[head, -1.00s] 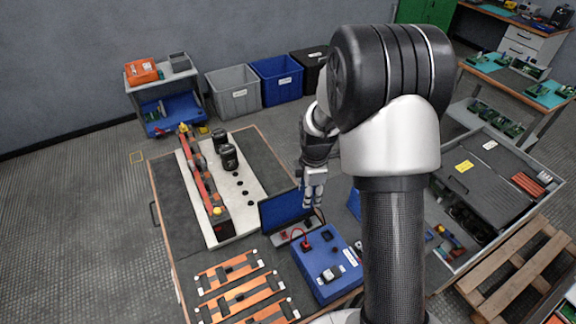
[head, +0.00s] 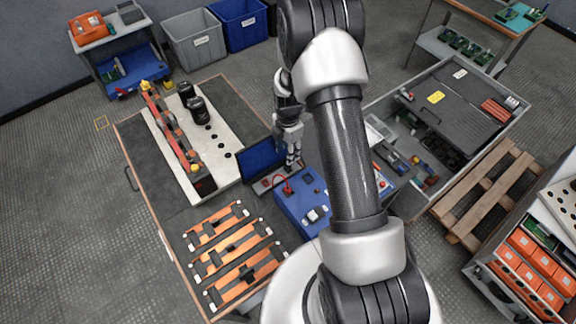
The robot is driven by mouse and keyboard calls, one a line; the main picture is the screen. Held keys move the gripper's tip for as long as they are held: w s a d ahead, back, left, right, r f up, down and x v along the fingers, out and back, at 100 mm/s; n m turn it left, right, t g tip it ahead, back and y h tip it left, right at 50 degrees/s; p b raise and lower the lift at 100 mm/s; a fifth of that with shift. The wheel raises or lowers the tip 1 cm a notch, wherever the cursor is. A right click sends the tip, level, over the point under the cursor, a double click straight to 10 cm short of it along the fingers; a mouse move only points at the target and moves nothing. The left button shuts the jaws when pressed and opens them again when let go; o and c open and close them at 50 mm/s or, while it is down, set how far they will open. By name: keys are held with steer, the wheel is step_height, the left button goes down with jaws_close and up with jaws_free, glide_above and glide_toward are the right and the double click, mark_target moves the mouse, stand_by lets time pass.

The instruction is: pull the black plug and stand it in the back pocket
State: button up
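A blue box (head: 297,213) stands at the right edge of the workbench. A red plug with a red lead (head: 288,190) sits on its top. A small black piece (head: 307,178), perhaps the black plug, shows near its back edge; it is too small to be sure. My gripper (head: 292,165) points down just behind the blue box, at the right end of a dark blue screen (head: 262,160). Its fingers are too small to tell whether they are open or hold anything. I cannot make out the back pocket; a small grey and red unit (head: 268,182) lies before the screen.
Left on the workbench (head: 150,190), a white panel (head: 215,165) carries black cylinders (head: 198,110) and an orange bar (head: 170,130). Orange strips (head: 235,255) lie at the front. My arm covers the area right of the box.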

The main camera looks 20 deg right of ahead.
step_height(320, 180, down, 8)
steer(key=b, duration=0.5)
steer(key=shift+f, duration=0.2)
steer(key=shift+b, duration=0.3)
stand_by(0.7)
jaws_close()
stand_by(0.4)
steer(key=shift+r, duration=0.15)
steer(key=shift+r+p, duration=1.85)
steer(key=shift+r, duration=1.1)
